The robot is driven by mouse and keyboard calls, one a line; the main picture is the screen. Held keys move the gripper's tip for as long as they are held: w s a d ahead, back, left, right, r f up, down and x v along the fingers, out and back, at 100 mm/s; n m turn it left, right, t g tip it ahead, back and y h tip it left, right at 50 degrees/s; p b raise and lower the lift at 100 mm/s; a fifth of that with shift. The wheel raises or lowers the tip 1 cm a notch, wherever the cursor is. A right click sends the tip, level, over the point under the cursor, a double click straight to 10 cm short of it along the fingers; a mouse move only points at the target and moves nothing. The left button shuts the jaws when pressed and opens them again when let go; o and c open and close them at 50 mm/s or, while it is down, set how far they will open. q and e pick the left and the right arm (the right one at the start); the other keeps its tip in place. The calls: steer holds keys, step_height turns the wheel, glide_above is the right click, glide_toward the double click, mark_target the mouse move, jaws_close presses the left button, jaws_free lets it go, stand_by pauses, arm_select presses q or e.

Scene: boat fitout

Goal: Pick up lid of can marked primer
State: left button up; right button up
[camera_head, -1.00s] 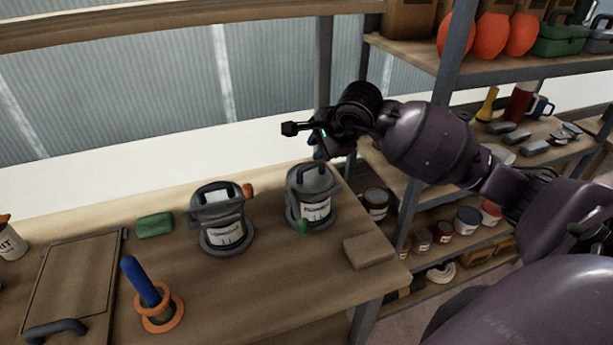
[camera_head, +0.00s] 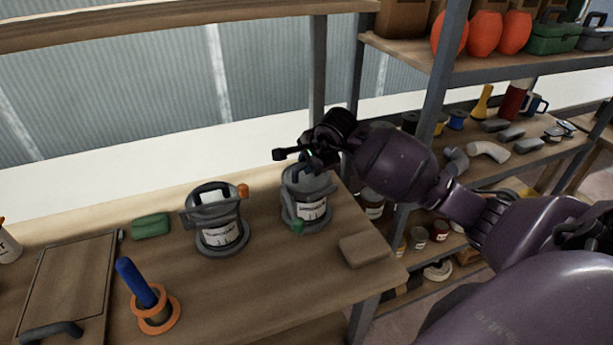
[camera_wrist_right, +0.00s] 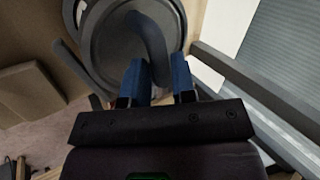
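Two grey lidded cans with white labels stand on the workbench, the right can (camera_head: 308,208) and the left can (camera_head: 219,232). The label print is too small to read surely, so I cannot tell which is marked primer. My right gripper (camera_head: 309,165) is right over the right can's lid and hides most of its handle. In the right wrist view, the round grey lid (camera_wrist_right: 105,35) with its arched handle (camera_wrist_right: 152,45) lies just beyond the two blue fingertips (camera_wrist_right: 159,78). The fingers are apart, with the handle's end near the gap between them. My left gripper is out of view.
A tan block (camera_head: 363,250) lies right of the right can near the bench edge. A green block (camera_head: 151,226), a blue-handled tool in an orange ring (camera_head: 158,318) and a flat board (camera_head: 72,278) lie to the left. A loaded shelf rack (camera_head: 432,120) stands behind and right.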

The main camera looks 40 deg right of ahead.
steer(key=shift+x, duration=1.15)
steer(key=shift+c, duration=0.5)
jaws_close()
